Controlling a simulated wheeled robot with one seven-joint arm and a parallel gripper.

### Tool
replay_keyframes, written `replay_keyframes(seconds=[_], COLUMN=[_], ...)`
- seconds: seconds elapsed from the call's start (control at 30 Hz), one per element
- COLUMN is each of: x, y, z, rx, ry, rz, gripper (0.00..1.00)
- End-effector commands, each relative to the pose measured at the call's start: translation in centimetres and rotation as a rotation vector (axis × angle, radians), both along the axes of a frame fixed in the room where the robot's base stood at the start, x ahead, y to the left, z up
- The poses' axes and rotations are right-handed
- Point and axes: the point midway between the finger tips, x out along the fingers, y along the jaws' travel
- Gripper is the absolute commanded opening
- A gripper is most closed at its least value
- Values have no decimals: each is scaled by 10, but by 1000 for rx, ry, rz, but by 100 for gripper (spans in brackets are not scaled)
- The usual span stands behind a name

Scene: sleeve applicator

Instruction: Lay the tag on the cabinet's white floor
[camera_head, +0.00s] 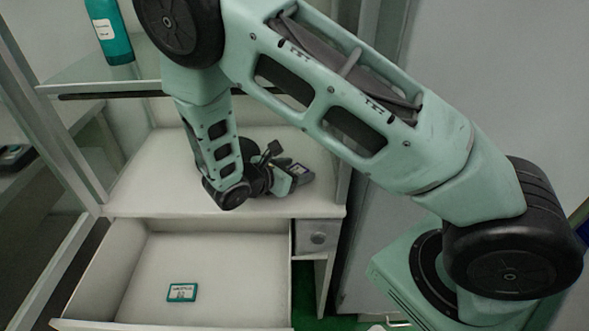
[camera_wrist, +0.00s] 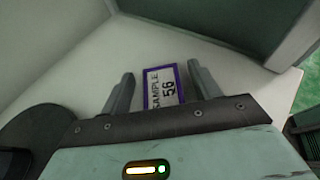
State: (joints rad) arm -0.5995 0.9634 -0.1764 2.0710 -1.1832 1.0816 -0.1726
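A tag with a purple border and the words SAMPLE 56 (camera_wrist: 164,88) lies flat on the cabinet's white floor (camera_head: 150,185), near its back wall. In the wrist view it is between the two fingers of my gripper (camera_wrist: 160,70), with a gap on each side. The fingers are apart and do not touch it. In the head view my gripper (camera_head: 289,179) is low over the right part of the floor, and the tag (camera_head: 300,171) shows just beyond it, partly hidden. A second tag, green-bordered (camera_head: 182,292), lies in the open drawer below.
The open drawer (camera_head: 215,258) juts out below the floor. A small closed drawer (camera_head: 318,237) is to its right. A glass shelf (camera_head: 130,70) above holds a teal bottle (camera_head: 109,30). The left part of the white floor is clear.

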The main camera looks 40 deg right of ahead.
Motion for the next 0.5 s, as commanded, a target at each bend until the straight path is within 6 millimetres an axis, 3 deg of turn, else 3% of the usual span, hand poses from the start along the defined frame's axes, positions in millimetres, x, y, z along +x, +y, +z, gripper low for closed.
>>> replay_keyframes(seconds=[0.17, 0.5], x=[0, -11], y=[2, 59], z=[4, 27], rx=[1, 2], ry=[-1, -1], rz=[1, 5], gripper=[62, 62])
